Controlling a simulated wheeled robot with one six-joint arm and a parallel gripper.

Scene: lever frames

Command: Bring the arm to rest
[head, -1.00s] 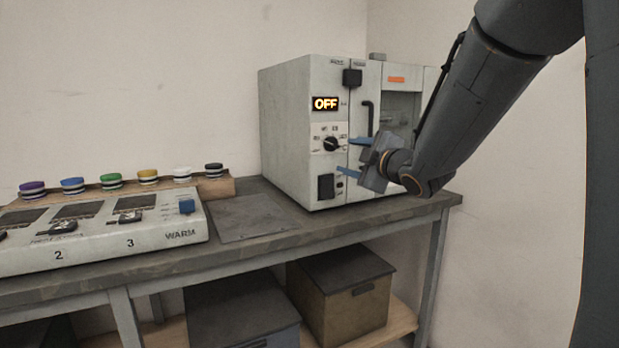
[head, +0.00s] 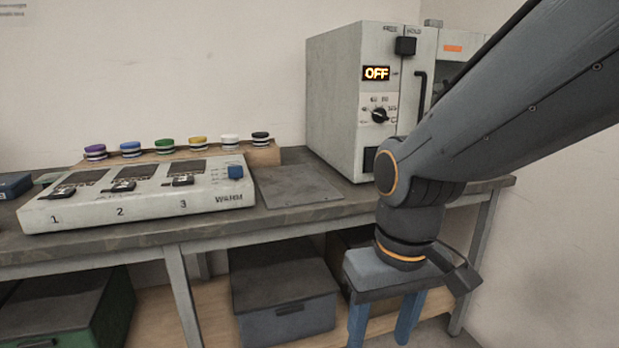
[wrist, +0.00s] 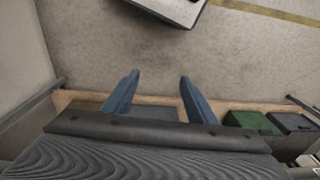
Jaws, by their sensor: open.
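My gripper (head: 386,322) hangs in front of the bench in the head view, at the end of my bent arm. Its two blue fingers point down and stand apart, with nothing between them. In the wrist view my gripper (wrist: 158,88) also shows open and empty, above the floor (wrist: 225,65). The fingers are clear of the bench's front edge in the head view. My arm hides part of the grey oven's front.
The oven (head: 335,95) reads OFF and stands on the bench (head: 290,215). A WARM panel (head: 130,208) with several switches sits left of it, below a row of coloured caps (head: 165,146). Lidded bins (head: 285,290) stand on the lower shelf. Floor in front looks free.

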